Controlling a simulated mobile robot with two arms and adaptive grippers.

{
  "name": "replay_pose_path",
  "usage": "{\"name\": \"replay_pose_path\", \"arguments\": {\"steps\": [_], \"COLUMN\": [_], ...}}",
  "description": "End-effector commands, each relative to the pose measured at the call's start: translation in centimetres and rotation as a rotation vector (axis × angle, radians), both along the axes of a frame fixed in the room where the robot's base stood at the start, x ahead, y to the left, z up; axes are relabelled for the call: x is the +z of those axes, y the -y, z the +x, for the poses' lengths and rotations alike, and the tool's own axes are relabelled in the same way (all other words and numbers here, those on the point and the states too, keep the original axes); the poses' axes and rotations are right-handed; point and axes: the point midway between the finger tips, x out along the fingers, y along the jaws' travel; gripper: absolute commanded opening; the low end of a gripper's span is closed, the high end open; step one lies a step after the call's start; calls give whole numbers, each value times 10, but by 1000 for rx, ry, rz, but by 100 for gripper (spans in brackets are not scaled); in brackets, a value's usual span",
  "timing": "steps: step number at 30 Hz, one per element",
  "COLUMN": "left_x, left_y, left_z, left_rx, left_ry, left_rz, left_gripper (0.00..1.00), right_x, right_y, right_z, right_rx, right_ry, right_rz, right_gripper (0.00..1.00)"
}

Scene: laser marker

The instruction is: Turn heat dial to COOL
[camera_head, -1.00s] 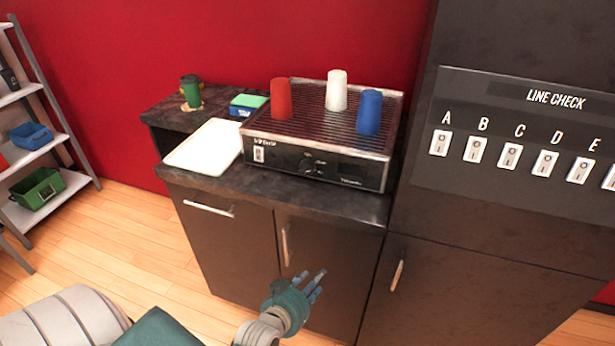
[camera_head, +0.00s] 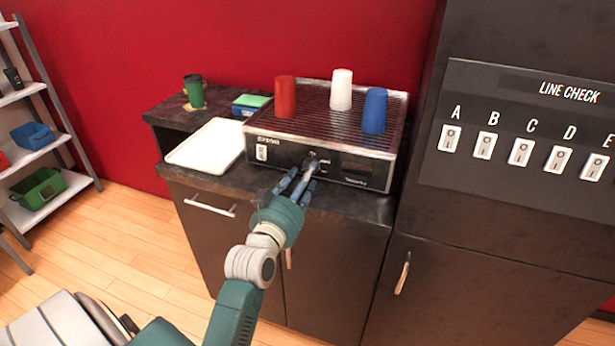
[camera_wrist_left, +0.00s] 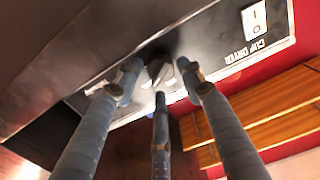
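The heat dial (camera_head: 312,159) is a small dark knob on the black front panel of the cup machine (camera_head: 275,150). Its setting cannot be read. My left gripper (camera_head: 298,178) is in front of the panel, fingertips at the dial and partly covering it. In the left wrist view, the three fingers of the left gripper (camera_wrist_left: 159,80) are spread around the dial (camera_wrist_left: 157,68). They look open, and whether they touch it is unclear. My right gripper is not in view.
Red (camera_head: 285,97), white (camera_head: 341,90) and blue (camera_head: 374,111) cups stand on the machine's ribbed top. A white tray (camera_head: 205,146) lies to its left. A rocker switch (camera_head: 262,152) is on the panel's left. A switch panel (camera_head: 515,175) is on the cabinet at right.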

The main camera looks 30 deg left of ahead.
Motion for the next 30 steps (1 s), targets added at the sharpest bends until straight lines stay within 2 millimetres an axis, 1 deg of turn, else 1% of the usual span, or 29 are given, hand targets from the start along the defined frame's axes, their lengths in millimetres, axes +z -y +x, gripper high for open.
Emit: {"name": "replay_pose_path", "arguments": {"steps": [1,3,6,9,16,18,20,21,30], "left_x": [-2,-2,-1,-1,0,0,-1,-1,-1], "left_y": [-2,-4,-5,-6,-6,-6,-6,-6,-6], "left_z": [8,15,21,24,24,24,24,24,24], "left_rx": [0,0,1,0,0,0,0,0,0], "left_ry": [2,1,0,-1,-2,-2,-2,-2,0], "left_rz": [0,0,1,1,1,1,1,1,-23], "left_gripper": [39,39,39,39,39,25,14,6,5], "right_x": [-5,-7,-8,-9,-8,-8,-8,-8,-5], "right_y": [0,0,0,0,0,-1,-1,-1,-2], "right_z": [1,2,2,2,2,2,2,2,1], "right_rx": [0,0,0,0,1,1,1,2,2], "right_ry": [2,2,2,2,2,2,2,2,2], "right_rz": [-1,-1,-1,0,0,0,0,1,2], "right_gripper": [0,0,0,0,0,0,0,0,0]}}
